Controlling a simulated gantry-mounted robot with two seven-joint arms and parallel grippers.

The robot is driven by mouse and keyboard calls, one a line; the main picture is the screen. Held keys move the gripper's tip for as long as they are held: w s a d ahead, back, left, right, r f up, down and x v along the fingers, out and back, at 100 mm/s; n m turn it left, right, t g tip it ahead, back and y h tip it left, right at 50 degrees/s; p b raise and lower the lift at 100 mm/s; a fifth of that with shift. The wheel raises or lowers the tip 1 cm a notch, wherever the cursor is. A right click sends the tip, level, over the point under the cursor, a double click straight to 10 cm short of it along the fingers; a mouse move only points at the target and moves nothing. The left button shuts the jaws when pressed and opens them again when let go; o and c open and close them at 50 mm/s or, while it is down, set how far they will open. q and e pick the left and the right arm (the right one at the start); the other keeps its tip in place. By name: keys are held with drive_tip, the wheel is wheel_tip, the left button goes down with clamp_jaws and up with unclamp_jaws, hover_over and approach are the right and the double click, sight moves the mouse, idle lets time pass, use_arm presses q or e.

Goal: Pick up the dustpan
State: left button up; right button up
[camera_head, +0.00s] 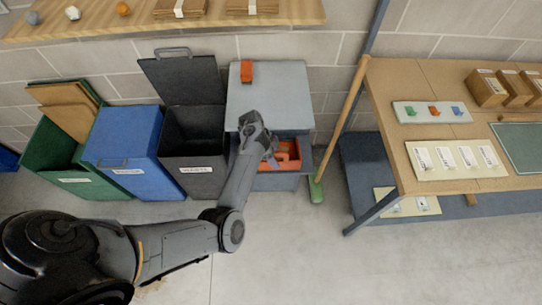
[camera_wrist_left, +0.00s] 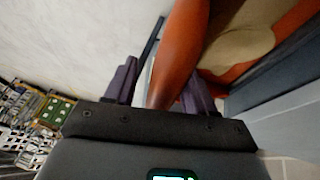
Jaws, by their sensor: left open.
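An orange object that looks like the dustpan (camera_head: 293,163) sits at the lower level of a grey cart, partly hidden by my left gripper (camera_head: 270,158). In the left wrist view, a smooth orange handle-like part (camera_wrist_left: 178,55) runs between the two purple fingers of my left gripper (camera_wrist_left: 160,88). That gripper is open around it; whether either finger touches it I cannot tell. A beige shape (camera_wrist_left: 243,48) lies against wider orange surface beside it. My right gripper is not in view.
The grey cart top (camera_head: 285,95) holds a small orange item (camera_head: 247,71). A black bin (camera_head: 195,140) and a blue bin (camera_head: 125,140) stand left. A green-headed broom (camera_head: 317,188) leans to the right, near a wooden workbench (camera_head: 400,90). The front floor is clear.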

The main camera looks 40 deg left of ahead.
use_arm(q)
drive_tip(key=shift+c, duration=0.5)
clamp_jaws()
drive_tip(key=shift+r, duration=0.2)
